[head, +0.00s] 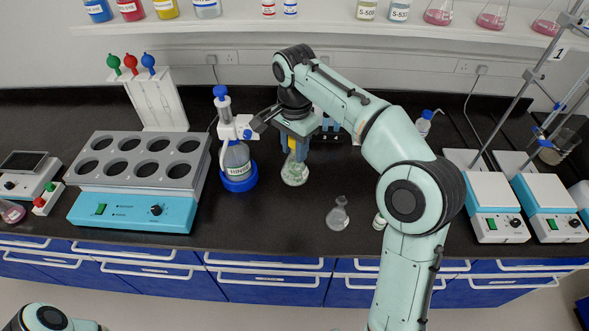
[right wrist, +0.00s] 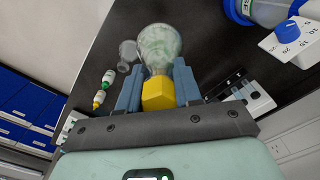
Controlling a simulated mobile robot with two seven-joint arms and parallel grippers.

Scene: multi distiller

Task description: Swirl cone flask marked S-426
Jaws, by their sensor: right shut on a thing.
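My right gripper (head: 294,148) is shut on the yellow stopper of a clear cone flask (head: 294,174). In the right wrist view the gripper (right wrist: 158,92) has its blue fingers on both sides of the yellow stopper (right wrist: 158,93). The flask body (right wrist: 159,46) shows beyond it, with pale greenish-white contents. The flask is over the dark bench, and I cannot tell whether its base touches the bench. No S-426 marking can be read. My left gripper is not in view.
A dispenser bottle (head: 238,157) in a blue ring stands just left of the flask. A smaller clear flask (head: 338,215) stands nearer the front edge. A teal block with wells (head: 130,211) is at left, and stirrer plates (head: 495,200) are at right.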

